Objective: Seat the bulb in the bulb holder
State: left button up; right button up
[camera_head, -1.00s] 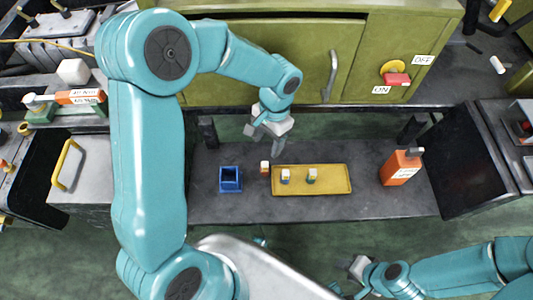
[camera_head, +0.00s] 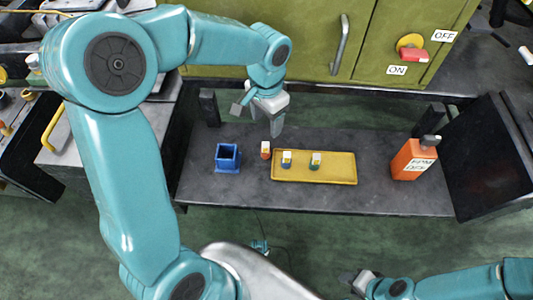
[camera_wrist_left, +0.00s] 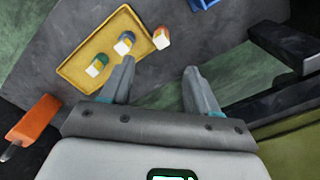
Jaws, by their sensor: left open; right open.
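Three small white-topped pieces that look like bulbs are in view: an orange one (camera_head: 265,150), a blue one (camera_head: 287,160) and a green one (camera_head: 315,160). The blue and green ones stand on a yellow tray (camera_head: 340,170); the orange one stands on the bench just left of it. A blue open-topped square box (camera_head: 227,159), probably the holder, stands further left. My left gripper (camera_head: 259,117) is open and empty, above and behind the orange piece. In the wrist view the orange piece (camera_wrist_left: 161,38) lies beyond the open fingers (camera_wrist_left: 161,88). My right gripper (camera_head: 348,281) is low, in front of the bench.
An orange bottle (camera_head: 414,160) stands at the bench's right end beside a black panel (camera_head: 487,155). A green cabinet (camera_head: 290,35) with a handle and ON/OFF switch rises behind. The dark bench top (camera_head: 380,196) is clear in front of the tray.

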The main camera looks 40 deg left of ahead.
aim_at(266, 144)
pick_arm(q)
notch_tip(266, 144, down, 6)
jog(key=shift+a+f+b, duration=0.1)
jog(key=shift+f+b, duration=0.1)
jog(key=shift+b, duration=0.45)
notch_tip(266, 144, down, 6)
jog(key=shift+s+r+b, duration=0.1)
jog(key=shift+r+b, duration=0.15)
jog(key=shift+b, duration=0.7)
jog(key=shift+r, duration=0.1)
grip_shut()
